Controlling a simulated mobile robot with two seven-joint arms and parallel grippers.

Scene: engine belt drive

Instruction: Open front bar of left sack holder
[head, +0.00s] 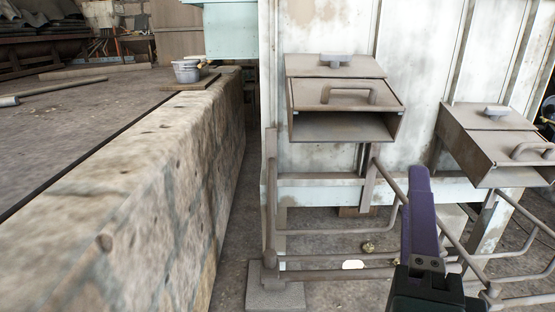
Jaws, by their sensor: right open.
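The left sack holder is a frame of brown metal tubes below the left chute box (345,95). A lower horizontal bar (325,275) runs across its near side from a post on a foot plate (275,290). Another horizontal bar (330,232) lies behind it. I cannot tell for sure which is the front bar. A slanted tube (392,182) runs down to the right, partly behind my right gripper (419,178). That gripper is seen nearly edge-on, its purple finger pointing up; it is open and shows nothing between its fingers. My left gripper is out of view.
A second chute box (497,140) with its own tube frame stands at the right. A rough stone ledge (150,170) fills the left side, with a bucket (187,71) at its far end. Bare floor shows between ledge and frame. A pale wall panel (330,30) stands behind the boxes.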

